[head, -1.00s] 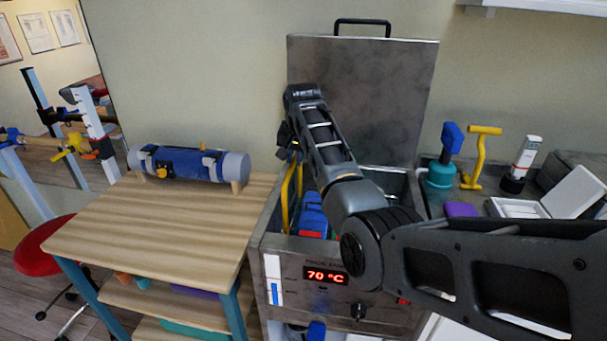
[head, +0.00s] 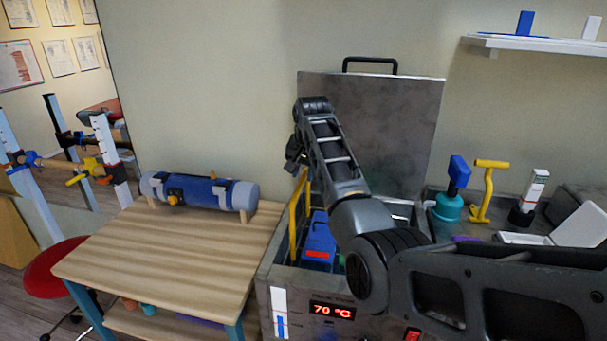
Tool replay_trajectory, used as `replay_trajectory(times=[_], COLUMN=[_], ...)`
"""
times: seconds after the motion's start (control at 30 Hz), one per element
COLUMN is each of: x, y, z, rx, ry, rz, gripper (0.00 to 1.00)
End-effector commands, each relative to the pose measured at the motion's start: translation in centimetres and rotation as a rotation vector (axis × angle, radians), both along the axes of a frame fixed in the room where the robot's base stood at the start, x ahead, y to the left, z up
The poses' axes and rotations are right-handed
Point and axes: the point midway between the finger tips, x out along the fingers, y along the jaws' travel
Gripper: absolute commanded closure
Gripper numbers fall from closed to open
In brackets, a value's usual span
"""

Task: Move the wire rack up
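The wire rack shows mainly by its yellow upright handle (head: 296,218), which rises out of the steel tank (head: 262,270) at its left side. A blue pack with a red patch (head: 318,240) stands upright in the tank, beside the handle. My gripper (head: 295,158) is at the top of the yellow handle, above the tank. Its fingers are small and dark; they appear shut on the handle, as the handle rises together with them. The rest of the rack is hidden by the tank wall and my arm.
The tank's raised lid (head: 400,125) stands behind my arm. A wooden table (head: 165,260) with a blue roller (head: 205,192) is at the left. A counter at the right holds a teal-based tool (head: 447,207), a yellow tool (head: 484,190) and a white bottle (head: 533,190).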

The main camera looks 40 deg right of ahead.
Motion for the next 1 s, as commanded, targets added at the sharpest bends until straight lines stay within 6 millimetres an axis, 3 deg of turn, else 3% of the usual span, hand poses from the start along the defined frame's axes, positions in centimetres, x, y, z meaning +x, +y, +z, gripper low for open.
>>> replay_trajectory(times=[0.1,0.4,0.8,1.0], x=[-0.1,-0.2,-2.4,-3.0], y=[0.0,0.1,1.2,1.5], z=[-0.3,-0.1,5.2,6.6], rx=[0.001,0.001,0.001,0.001], ry=[0.004,0.005,0.002,0.004], rz=[0.001,0.001,0.001,0.001], gripper=[0.58,0.58,0.58,0.58])
